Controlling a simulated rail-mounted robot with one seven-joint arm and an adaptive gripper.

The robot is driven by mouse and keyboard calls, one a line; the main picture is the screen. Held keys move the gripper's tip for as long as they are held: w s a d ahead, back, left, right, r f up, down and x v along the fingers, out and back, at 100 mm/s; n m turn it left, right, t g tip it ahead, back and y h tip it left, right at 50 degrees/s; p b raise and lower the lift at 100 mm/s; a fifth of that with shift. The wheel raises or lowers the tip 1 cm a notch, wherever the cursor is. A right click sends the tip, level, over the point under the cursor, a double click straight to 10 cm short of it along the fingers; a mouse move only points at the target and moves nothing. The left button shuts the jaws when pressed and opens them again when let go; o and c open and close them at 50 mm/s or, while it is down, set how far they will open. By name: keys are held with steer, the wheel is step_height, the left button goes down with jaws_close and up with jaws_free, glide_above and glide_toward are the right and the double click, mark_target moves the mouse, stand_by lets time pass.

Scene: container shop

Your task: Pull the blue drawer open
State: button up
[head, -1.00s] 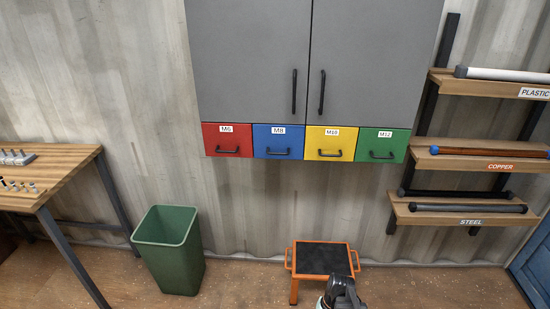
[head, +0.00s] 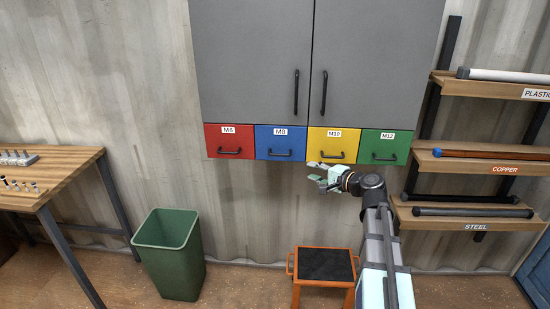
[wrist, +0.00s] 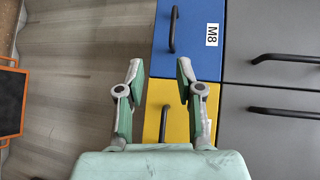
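The blue drawer (head: 280,135), labelled M8, is shut in the row under the grey cabinet. Its dark bar handle (head: 279,154) is free. In the wrist view the blue drawer (wrist: 195,65) lies above the fingertips, with its handle (wrist: 173,28) beyond them. My gripper (head: 314,172) is just below the yellow drawer's left part, to the lower right of the blue drawer. In the wrist view my gripper (wrist: 160,72) is open, with nothing between its fingers. The yellow drawer's handle (wrist: 163,122) shows behind the finger gap.
The red drawer (head: 230,132), yellow drawer (head: 334,134) and green drawer (head: 385,137) flank the blue one, all shut. An orange step stool (head: 325,265) and green bin (head: 168,245) stand below. Pipe shelves (head: 480,160) are at right, a workbench (head: 50,170) at left.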

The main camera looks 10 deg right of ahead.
mark_target(280, 155)
steer(key=shift+m+t, duration=0.4)
steer(key=shift+m, duration=0.4)
steer(key=p+x, duration=0.1)
steer(key=x, duration=0.5)
steer(key=r+p+x, duration=0.1)
steer(key=p+x, duration=0.1)
steer(key=x, duration=0.3)
steer(key=p+x, duration=0.1)
steer(key=x, duration=0.5)
steer(key=shift+w+a+r+p, duration=0.2)
steer(key=shift+w+p, duration=0.1)
steer(key=shift+w, duration=0.15)
jaws_close()
